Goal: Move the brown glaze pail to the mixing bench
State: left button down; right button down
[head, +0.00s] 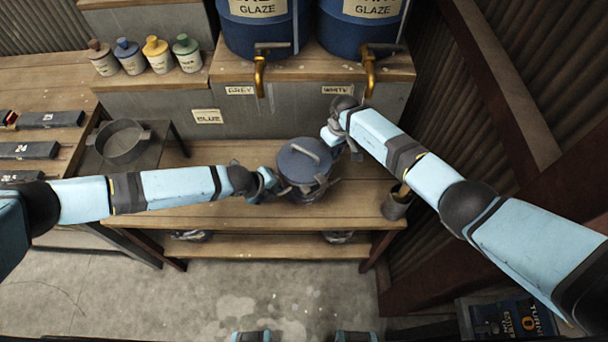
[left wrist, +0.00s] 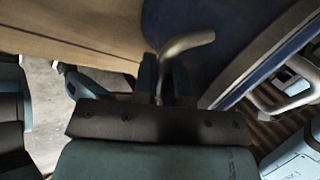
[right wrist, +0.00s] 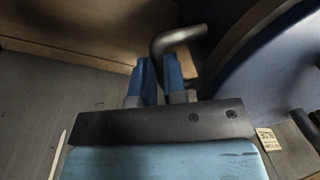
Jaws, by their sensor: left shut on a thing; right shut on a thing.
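A lidded pail (head: 303,162), dark blue-grey with a bar handle on its lid, is over the front wooden bench (head: 235,212). I see no colour label on it, and I cannot tell whether it rests on the wood or hangs just above. My left gripper (head: 273,184) is shut on a bent side handle at the pail's left, which shows in the left wrist view (left wrist: 188,43). My right gripper (head: 350,147) is shut on the opposite handle, seen in the right wrist view (right wrist: 180,36). The pail's lower part is partly hidden.
A cup with tools (head: 397,203) stands at the bench's right end. Behind, barrels with brass taps (head: 260,75) stand on a higher shelf labelled grey and white. A sieve (head: 121,142) sits on a stand at left. The bench left of the pail is mostly clear.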

pick_arm(q)
jog(key=shift+w+r, duration=0.1)
jog(key=shift+r, duration=0.05)
pick_arm(e)
jog(key=shift+w+r, duration=0.1)
jog(key=shift+r, duration=0.05)
